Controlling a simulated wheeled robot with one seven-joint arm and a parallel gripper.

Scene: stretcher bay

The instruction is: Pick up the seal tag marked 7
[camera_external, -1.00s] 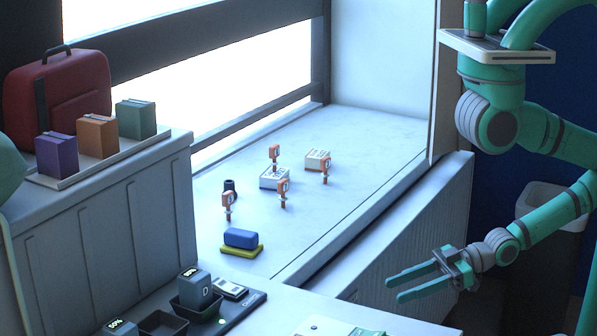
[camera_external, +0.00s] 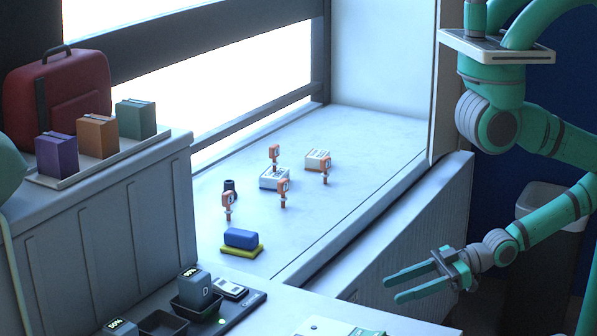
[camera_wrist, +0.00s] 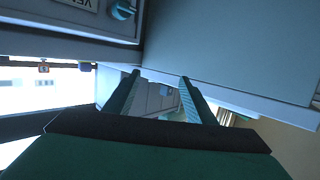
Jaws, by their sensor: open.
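Several orange seal tags stand upright on the window sill (camera_external: 340,215). One is at the back left (camera_external: 274,155), one at the right (camera_external: 325,168), one in the middle (camera_external: 283,190) and one at the front left (camera_external: 228,202). Their marks are too small to read, so I cannot tell which is 7. My gripper (camera_external: 391,287) is open and empty, in front of the sill's panel, well to the right of and below the tags. In the wrist view its two fingers (camera_wrist: 160,78) are spread with nothing between them.
A charger tray with batteries (camera_external: 238,304) lies at the front. A bin (camera_external: 557,210) stands behind my arm.

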